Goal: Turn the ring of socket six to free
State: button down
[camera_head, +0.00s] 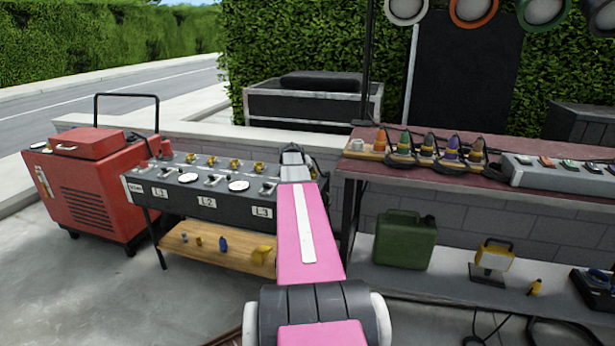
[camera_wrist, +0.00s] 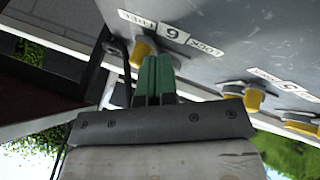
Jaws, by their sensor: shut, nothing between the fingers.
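Socket six is in the wrist view, picked out by an upside-down "6" label (camera_wrist: 172,32) with FREE at its left end and LOCK at its right end. Its yellow ring (camera_wrist: 143,50) sits just below the label on the grey panel (camera_wrist: 225,45). My gripper (camera_wrist: 156,62) is shut, its green fingers together and empty. The fingertips overlap the ring's right side in the picture; I cannot tell if they touch. In the head view my pink arm reaches the right end of the distribution box (camera_head: 195,200), hiding the fingers and socket six.
A neighbouring yellow socket ring (camera_wrist: 252,98) sits to the right in the wrist view. A red generator (camera_head: 95,190) stands left of the box. A table with coloured connectors (camera_head: 425,150) is close on the right. A wooden shelf (camera_head: 195,240) lies below the box.

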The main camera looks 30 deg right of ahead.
jog(key=s+v, duration=0.1)
jog(key=v, duration=0.8)
jog(key=shift+s+r, duration=0.25)
jog(key=shift+r, duration=0.1)
